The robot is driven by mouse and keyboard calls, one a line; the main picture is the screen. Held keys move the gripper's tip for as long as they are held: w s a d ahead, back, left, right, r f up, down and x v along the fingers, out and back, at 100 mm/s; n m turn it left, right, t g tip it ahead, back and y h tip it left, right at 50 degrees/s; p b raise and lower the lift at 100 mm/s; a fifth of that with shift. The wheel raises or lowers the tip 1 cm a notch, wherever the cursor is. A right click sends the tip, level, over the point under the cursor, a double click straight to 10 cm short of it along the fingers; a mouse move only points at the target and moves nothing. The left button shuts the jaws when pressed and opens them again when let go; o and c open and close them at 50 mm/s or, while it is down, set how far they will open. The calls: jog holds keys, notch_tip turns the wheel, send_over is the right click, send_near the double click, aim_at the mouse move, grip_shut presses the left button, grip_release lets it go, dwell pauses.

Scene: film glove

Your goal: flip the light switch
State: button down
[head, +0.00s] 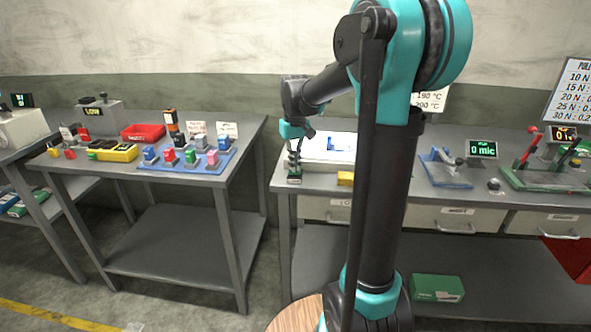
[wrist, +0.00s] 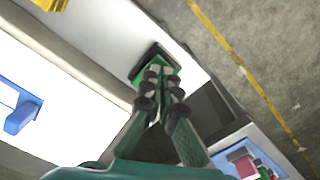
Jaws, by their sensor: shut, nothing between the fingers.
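My gripper (head: 294,163) points down at the left front corner of the right-hand bench. Its fingers are shut and empty, and they also show in the wrist view (wrist: 161,75). Right at the fingertips is a small green piece with a black edge (wrist: 150,60), which looks like the light switch. The fingers hide part of it, and I cannot tell whether they touch it or which way it is set. In the head view its dark base (head: 294,181) shows under the gripper. A glowing white light panel (head: 318,150) with a blue piece (wrist: 20,117) on it lies behind.
A yellow block (head: 345,178) lies on the bench right of the gripper. The left table holds a blue tray (head: 190,166) of coloured pieces and a red bin (head: 143,132). A gap separates the tables. Blue and green devices stand farther right on the bench (head: 450,196).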

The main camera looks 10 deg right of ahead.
jog(key=shift+f, duration=0.15)
jog(key=shift+r, duration=3.55)
jog(key=s+d+f+m+t, duration=0.1)
jog(key=s+d+f+t, duration=0.1)
jog(key=s+f, duration=0.8)
jog(key=s+d+f+m+t, duration=0.1)
jog(key=s+d+f+t, duration=0.1)
jog(key=s+f, duration=0.8)
jog(key=shift+s+f, duration=0.35)
jog(key=shift+s, duration=0.65)
jog(key=shift+d, duration=0.15)
